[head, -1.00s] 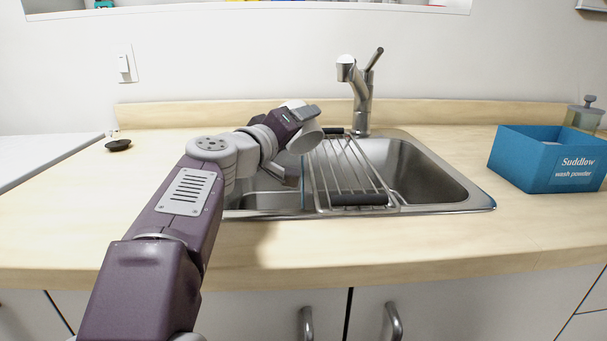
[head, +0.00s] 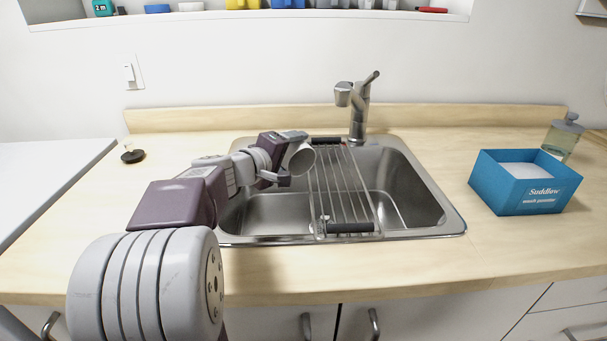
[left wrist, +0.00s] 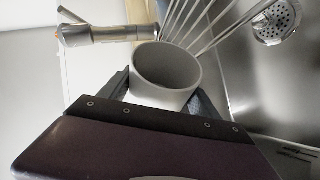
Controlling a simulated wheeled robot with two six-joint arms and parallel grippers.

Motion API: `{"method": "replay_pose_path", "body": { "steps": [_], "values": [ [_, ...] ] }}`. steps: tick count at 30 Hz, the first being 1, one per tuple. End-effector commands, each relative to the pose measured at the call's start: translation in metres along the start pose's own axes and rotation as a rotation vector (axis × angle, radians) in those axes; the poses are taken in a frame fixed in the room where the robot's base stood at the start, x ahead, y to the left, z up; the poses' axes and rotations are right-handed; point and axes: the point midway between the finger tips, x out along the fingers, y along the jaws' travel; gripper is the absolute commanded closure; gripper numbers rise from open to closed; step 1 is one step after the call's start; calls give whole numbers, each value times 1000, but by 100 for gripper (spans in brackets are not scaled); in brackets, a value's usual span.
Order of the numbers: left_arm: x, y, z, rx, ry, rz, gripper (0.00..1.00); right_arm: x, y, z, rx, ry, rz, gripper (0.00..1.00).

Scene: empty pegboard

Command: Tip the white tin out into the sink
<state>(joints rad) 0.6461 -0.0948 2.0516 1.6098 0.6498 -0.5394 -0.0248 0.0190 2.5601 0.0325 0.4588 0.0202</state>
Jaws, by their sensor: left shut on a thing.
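The white tin (head: 301,159) is in my left gripper (head: 288,156), above the left part of the steel sink (head: 410,185) beside the wire rack. It is tilted in the head view, with its round end toward the right. In the left wrist view the tin (left wrist: 165,85) sits between the two fingers of my left gripper (left wrist: 162,98). Its rim and smooth grey-white inner wall show there. I see no contents in it, but its bottom is not clear. My right gripper is not in view.
A wire rack (head: 347,228) with dark grips lies across the sink. The tap (head: 358,105) stands behind it. A blue wash powder box (head: 497,185) and a soap bottle (head: 563,137) stand at right. A dark plug (head: 133,156) lies at left. The front counter is clear.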

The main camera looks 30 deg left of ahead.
Motion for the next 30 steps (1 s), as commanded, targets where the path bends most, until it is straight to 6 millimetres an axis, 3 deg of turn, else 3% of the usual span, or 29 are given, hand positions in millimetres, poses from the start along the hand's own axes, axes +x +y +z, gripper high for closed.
{"method": "replay_pose_path", "body": {
  "steps": [1, 17, 21, 30],
  "values": [
    [-2, 8, -4, -25, -9, -11, 93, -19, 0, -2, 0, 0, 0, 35],
    [6, -5, -11, -271, -109, -114, 93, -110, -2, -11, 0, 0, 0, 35],
    [15, -14, -23, -392, -160, -164, 93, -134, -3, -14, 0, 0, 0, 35],
    [22, -31, -21, -679, -283, -283, 93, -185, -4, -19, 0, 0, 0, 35]
  ]
}}
